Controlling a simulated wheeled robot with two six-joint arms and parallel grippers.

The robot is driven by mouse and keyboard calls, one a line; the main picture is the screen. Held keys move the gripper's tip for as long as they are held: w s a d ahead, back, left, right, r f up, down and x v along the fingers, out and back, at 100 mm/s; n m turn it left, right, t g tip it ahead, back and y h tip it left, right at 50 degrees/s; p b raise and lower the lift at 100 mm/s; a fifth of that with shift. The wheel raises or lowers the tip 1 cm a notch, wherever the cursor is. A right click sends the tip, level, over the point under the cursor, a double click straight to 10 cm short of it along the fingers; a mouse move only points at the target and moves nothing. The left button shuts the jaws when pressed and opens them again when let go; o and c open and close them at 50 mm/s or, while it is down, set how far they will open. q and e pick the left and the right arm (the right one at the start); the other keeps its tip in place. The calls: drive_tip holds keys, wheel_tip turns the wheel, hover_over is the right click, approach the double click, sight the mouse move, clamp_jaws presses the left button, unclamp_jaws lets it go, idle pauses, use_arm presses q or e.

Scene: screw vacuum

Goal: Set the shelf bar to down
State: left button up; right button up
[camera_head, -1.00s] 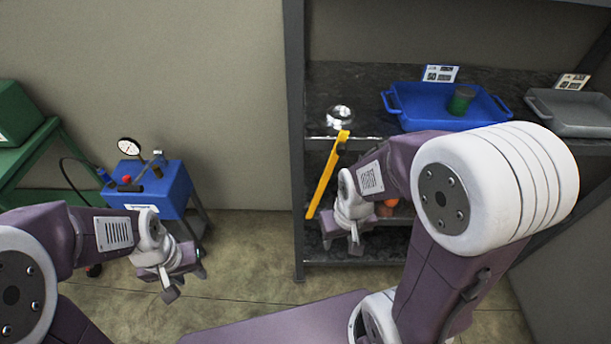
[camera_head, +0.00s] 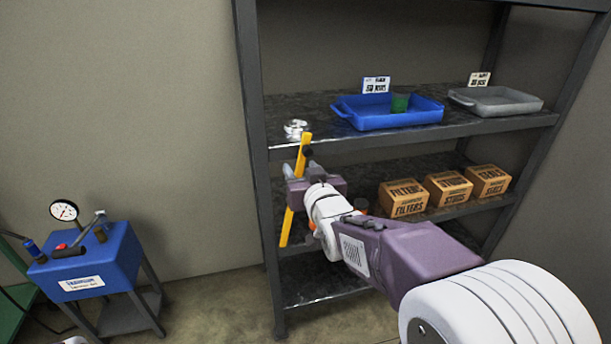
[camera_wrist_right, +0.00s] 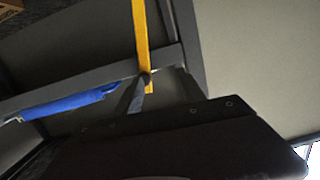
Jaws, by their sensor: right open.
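The yellow shelf bar (camera_head: 302,158) is a long flat strip at the left front of the rack. It stands steeply, its top leaning slightly right, with a small dark knob near its upper end. My right gripper (camera_head: 290,178) is at the bar's middle and covers part of it. In the right wrist view the bar (camera_wrist_right: 141,35) runs down to the open right gripper (camera_wrist_right: 165,82), beside or behind its left finger. I cannot tell whether they touch. My left gripper is out of view.
The dark rack (camera_head: 252,130) holds a blue tray (camera_head: 390,121) with a green cup, a grey tray (camera_head: 500,107), a shiny round object (camera_head: 295,128) and cardboard boxes (camera_head: 405,198). A blue gauge unit (camera_head: 95,262) stands at left. Floor between is clear.

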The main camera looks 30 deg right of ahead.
sight(308, 153)
drive_tip(key=d+b, duration=0.1)
drive_tip(key=b, duration=0.1)
drive_tip(key=w+d+t+h+b, duration=0.1)
drive_tip(key=b, duration=0.1)
drive_tip(key=d+b, duration=0.1)
drive_tip(key=b, duration=0.1)
drive_tip(key=shift+w+d+f+m+h, duration=0.15)
drive_tip(key=shift+d+f+m+h, duration=0.15)
drive_tip(key=shift+d+m, duration=0.1)
drive_tip(key=x, duration=0.3)
drive_tip(key=r+x, duration=0.1)
drive_tip(key=x, duration=0.1)
drive_tip(key=shift+w+a+p, duration=0.1)
drive_tip(key=shift+p, duration=0.25)
drive_tip(key=shift+w, duration=0.65)
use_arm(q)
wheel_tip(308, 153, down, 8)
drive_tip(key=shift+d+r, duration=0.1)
use_arm(e)
drive_tip(key=shift+c, duration=0.4)
clamp_jaws()
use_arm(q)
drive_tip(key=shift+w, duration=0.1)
